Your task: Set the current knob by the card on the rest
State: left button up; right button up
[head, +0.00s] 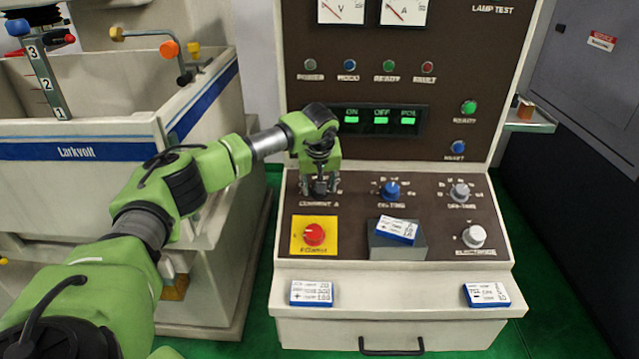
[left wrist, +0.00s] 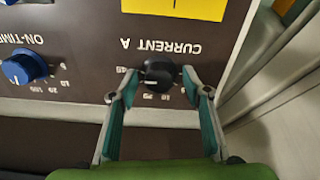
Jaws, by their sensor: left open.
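The current knob (left wrist: 160,74) is black and sits under the label CURRENT A, which is upside down in the left wrist view. A light mark shows on the knob's lower side; its exact setting is hard to read. My left gripper (left wrist: 160,96) is open, with one finger on each side of the knob; contact is not clear. In the head view my left gripper (head: 320,188) points down at the panel and hides most of the knob. A blue-edged white card (head: 397,230) lies on the grey rest (head: 412,251); its print is too small to read.
The blue on-time knob (head: 390,191), grey off-time knob (head: 459,192) and another light knob (head: 474,236) are to the right. A red emergency button (head: 314,234) on yellow is just below my gripper. Other cards (head: 311,292) (head: 487,294) lie on the front ledge.

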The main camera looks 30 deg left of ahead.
pick_arm(q)
jog(key=c, duration=1.1)
pick_arm(e)
jog(key=shift+s+f, duration=0.1)
jog(key=shift+s, duration=0.8)
jog(key=shift+w, duration=0.15)
jog(key=shift+w+f, duration=0.1)
